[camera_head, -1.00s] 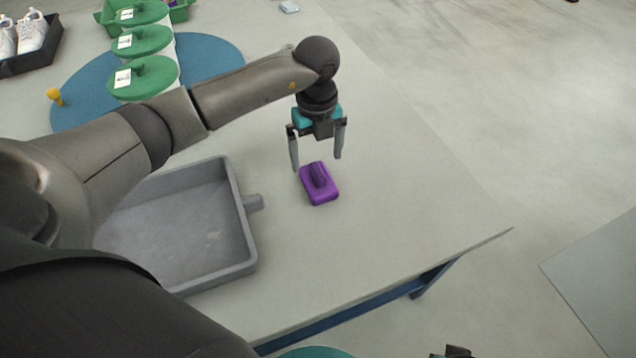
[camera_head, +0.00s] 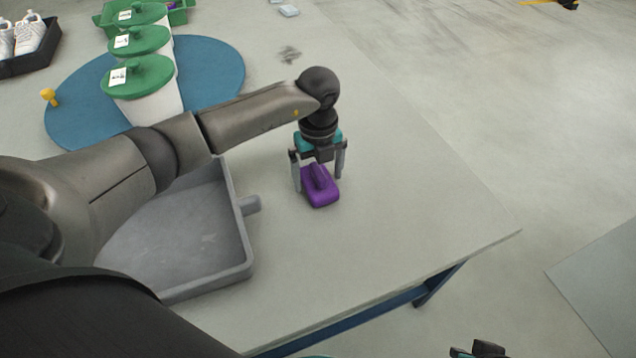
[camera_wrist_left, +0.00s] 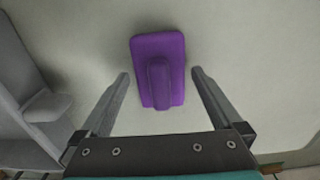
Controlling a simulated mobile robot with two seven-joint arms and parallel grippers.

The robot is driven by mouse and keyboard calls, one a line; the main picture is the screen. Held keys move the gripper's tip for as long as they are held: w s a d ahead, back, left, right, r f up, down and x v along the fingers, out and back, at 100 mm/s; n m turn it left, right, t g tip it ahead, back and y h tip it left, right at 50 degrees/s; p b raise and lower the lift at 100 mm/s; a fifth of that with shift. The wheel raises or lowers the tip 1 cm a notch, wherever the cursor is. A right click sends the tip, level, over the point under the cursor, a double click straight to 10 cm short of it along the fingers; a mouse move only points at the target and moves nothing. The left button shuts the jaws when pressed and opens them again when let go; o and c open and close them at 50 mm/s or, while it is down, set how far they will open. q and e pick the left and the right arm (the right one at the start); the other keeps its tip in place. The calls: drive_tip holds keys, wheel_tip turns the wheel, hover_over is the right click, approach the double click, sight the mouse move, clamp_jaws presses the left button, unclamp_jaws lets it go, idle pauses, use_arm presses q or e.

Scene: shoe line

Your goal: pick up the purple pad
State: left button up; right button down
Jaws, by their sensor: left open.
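The purple pad (camera_head: 322,191), a block with a raised grip along its top, lies on the table near its right edge. It also shows in the left wrist view (camera_wrist_left: 171,62), lying between and ahead of the fingertips. My left gripper (camera_head: 319,183) is open and low over the pad, with a finger on each side of its far end. In the left wrist view the open fingers (camera_wrist_left: 160,75) stand apart with bare table between them and the pad. A small part of my right gripper (camera_head: 478,350) shows at the bottom edge; its fingers cannot be made out.
A grey tray (camera_head: 247,236) with a side handle stands left of the pad. A blue round mat (camera_head: 215,75) bears white pots with green lids (camera_head: 138,76) and a yellow knob (camera_head: 49,96). A dark tray of shoes (camera_head: 40,50) is far left. The table is clear right of the pad.

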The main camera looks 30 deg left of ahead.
sight(318, 170)
use_arm(q)
drive_tip(key=shift+c, duration=0.2)
drive_tip(key=c, duration=1.3)
drive_tip(key=shift+o, duration=0.2)
drive_tip(key=shift+r, duration=0.1)
